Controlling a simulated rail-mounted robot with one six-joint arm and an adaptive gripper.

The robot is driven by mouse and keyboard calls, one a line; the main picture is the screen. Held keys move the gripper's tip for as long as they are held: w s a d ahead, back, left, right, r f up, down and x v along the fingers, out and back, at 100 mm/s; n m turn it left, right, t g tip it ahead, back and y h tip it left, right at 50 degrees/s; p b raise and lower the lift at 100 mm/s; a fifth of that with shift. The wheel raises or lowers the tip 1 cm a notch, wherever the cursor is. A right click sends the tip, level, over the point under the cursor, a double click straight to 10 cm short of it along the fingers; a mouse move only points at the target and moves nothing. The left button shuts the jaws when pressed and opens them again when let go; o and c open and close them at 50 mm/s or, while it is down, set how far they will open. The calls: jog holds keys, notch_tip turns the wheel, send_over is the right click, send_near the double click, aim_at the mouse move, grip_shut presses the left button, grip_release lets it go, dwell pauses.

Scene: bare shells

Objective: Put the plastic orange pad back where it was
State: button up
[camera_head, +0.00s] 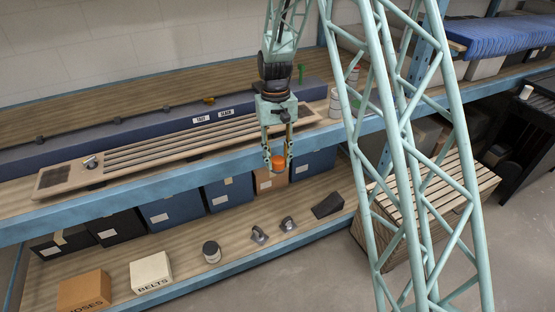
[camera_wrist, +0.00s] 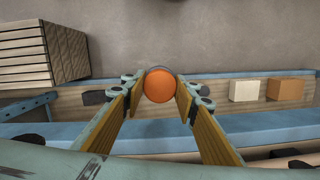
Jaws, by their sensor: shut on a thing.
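The orange pad (camera_wrist: 160,86) is a round orange disc held between the fingers of my gripper (camera_wrist: 160,90) in the wrist view. In the head view my gripper (camera_head: 278,158) points down in front of the shelf's blue front beam, with the orange pad (camera_head: 278,164) between its fingertips. The fingers are shut on the pad, one on each side. The pad is in the air, apart from the shelf boards. Its underside is hidden in the wrist view. I cannot tell which spot it came from.
The lower shelf (camera_head: 185,252) holds a dark-lidded jar (camera_head: 211,252), two small metal fittings, a dark wedge (camera_head: 327,205), a BELTS box (camera_head: 151,272) and a HOSES box (camera_head: 85,291). A long slatted board (camera_head: 60,180) lies on the upper shelf. A slatted crate (camera_head: 440,185) stands right.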

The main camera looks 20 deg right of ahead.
aim_at(278, 168)
jog(key=shift+s+f+b, duration=0.15)
jog(key=shift+f+b, duration=1.35)
jog(key=shift+f, duration=0.4)
